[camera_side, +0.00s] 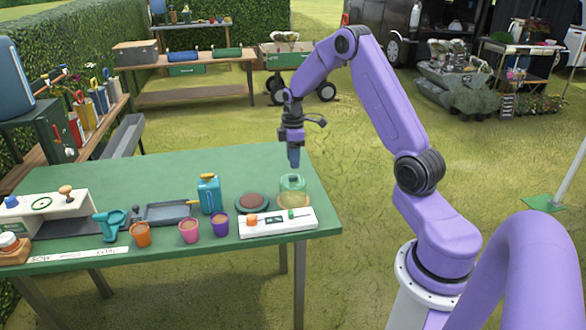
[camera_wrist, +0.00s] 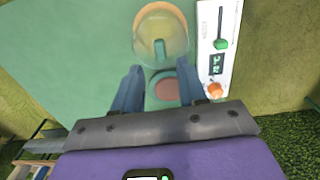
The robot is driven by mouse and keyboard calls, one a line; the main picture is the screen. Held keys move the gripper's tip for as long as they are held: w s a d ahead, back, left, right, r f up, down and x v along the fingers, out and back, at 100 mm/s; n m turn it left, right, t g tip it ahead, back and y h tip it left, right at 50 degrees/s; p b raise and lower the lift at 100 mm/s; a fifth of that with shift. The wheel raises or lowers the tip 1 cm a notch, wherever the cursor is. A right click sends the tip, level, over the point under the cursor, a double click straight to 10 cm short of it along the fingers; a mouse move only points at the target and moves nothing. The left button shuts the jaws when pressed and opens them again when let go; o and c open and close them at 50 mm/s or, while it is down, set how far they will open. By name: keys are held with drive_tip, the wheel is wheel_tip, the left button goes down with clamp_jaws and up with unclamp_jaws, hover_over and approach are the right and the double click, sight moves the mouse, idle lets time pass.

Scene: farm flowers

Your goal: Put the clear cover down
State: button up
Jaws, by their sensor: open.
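The clear cover (camera_side: 293,183) is a see-through greenish dome near the right end of the green table. It appears to stand over a yellowish round patch; I cannot tell whether it rests fully on the table. In the wrist view the cover (camera_wrist: 160,22) shows round, with a teal handle (camera_wrist: 159,48). My gripper (camera_side: 294,166) points down just above the cover in the side view. In the wrist view my gripper (camera_wrist: 160,74) has its two fingers wide apart, with nothing between the tips and the cover ahead of them.
A dish with a reddish-brown top (camera_side: 252,201) sits left of the cover. A white panel with sliders (camera_side: 276,222) lies in front. A teal can (camera_side: 209,194), a purple pot (camera_side: 220,225), a pink pot (camera_side: 188,231) and an orange pot (camera_side: 141,235) stand further left. The table's back is clear.

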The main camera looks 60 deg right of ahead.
wheel_tip(320, 180, up, 6)
drive_tip(key=s+a+r+n, duration=0.1)
drive_tip(key=s+a+r, duration=0.15)
drive_tip(key=a, duration=0.55)
drive_tip(key=s+a+r, duration=0.1)
drive_tip(key=s+a, duration=0.3)
drive_tip(key=a, duration=0.4)
drive_tip(key=s+a+r+n, duration=0.1)
drive_tip(key=s+a+r, duration=0.15)
drive_tip(key=a, duration=0.45)
drive_tip(key=s+a, duration=0.3)
drive_tip(key=s, duration=0.8)
drive_tip(key=s+a+n, duration=0.1)
drive_tip(key=s+a, duration=0.2)
drive_tip(key=s, duration=0.9)
drive_tip(key=shift+f+n, duration=0.2)
drive_tip(key=shift+n, duration=0.1)
